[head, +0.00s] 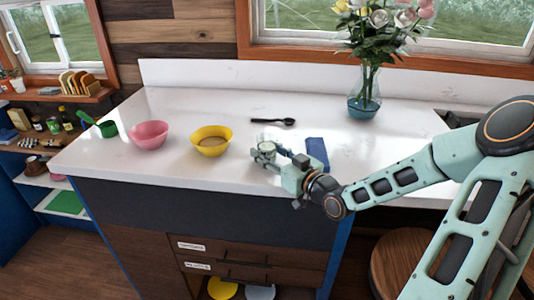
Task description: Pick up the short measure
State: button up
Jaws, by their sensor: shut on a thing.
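My gripper (262,153) is low over the front middle of the white counter, reaching in from the right. It is shut on a small grey, metallic-looking thing, which I take to be the short measure (266,147). The fingers hide much of it, and its outline is hard to separate from them. I cannot tell whether it still touches the counter.
A yellow bowl (211,142) and a pink bowl (149,136) stand left of my gripper, with a green handled cup (107,129) beyond. A black spoon (273,121) lies behind it. A blue block (317,152) lies close right. A flower vase (364,103) stands back right.

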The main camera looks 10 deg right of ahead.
notch_tip(320, 180, up, 2)
jog(key=s+a+r+p, duration=0.1)
jog(key=s+a+r, duration=0.6)
jog(key=a+r, duration=0.3)
jog(key=shift+a+r, duration=0.15)
jog(key=shift+a, duration=0.75)
jog(key=shift+s, duration=0.1)
dwell(0.9)
